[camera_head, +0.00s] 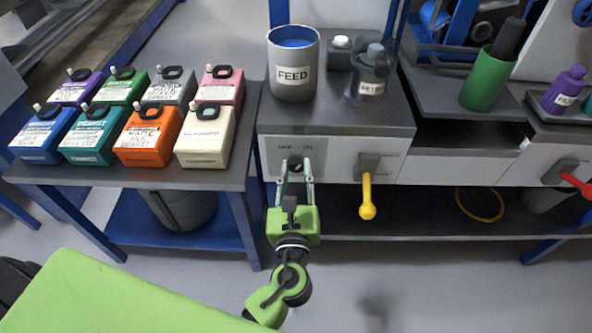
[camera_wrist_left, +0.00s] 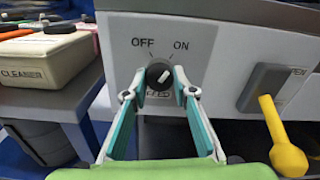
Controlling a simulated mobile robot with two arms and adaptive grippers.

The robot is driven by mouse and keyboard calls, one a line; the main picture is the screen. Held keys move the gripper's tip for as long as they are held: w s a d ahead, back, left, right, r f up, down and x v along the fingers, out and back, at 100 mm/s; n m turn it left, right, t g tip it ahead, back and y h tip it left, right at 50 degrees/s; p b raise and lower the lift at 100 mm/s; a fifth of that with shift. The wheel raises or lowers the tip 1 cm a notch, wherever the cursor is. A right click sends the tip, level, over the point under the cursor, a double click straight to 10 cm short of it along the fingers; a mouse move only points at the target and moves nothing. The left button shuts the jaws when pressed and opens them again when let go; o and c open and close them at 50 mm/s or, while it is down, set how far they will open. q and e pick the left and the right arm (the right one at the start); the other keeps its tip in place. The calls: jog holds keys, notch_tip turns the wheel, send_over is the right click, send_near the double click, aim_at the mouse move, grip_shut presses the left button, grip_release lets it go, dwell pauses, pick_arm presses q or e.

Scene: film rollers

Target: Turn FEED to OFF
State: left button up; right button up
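The FEED dial (camera_wrist_left: 158,77) is a dark round knob with a white pointer line on a light grey panel, with OFF printed at its upper left and ON at its upper right. The pointer tilts up and to the right, towards ON. In the head view the dial (camera_head: 296,158) sits on the cabinet front, below the FEED tank (camera_head: 293,64). My left gripper (camera_head: 295,169) is right in front of the panel. In the left wrist view its fingertips (camera_wrist_left: 159,86) stand on either side of the dial. I cannot tell whether they touch it. My right gripper is not in view.
A yellow lever (camera_head: 367,196) sticks out of the panel to the right of the dial. A table (camera_head: 245,172) with several coloured containers stands to the left. A red lever (camera_head: 574,181) and a green cylinder (camera_head: 488,80) are farther right.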

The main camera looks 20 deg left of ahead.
pick_arm(q)
jog(key=shift+c, duration=1.4)
jog(key=shift+n, duration=0.6)
jog(key=n+b, duration=0.3)
jog(key=n, duration=0.3)
jog(key=shift+f, duration=0.1)
jog(key=n+b, duration=0.1)
jog(key=n, duration=0.3)
jog(key=shift+b, duration=0.4)
jog(key=shift+n, duration=0.5)
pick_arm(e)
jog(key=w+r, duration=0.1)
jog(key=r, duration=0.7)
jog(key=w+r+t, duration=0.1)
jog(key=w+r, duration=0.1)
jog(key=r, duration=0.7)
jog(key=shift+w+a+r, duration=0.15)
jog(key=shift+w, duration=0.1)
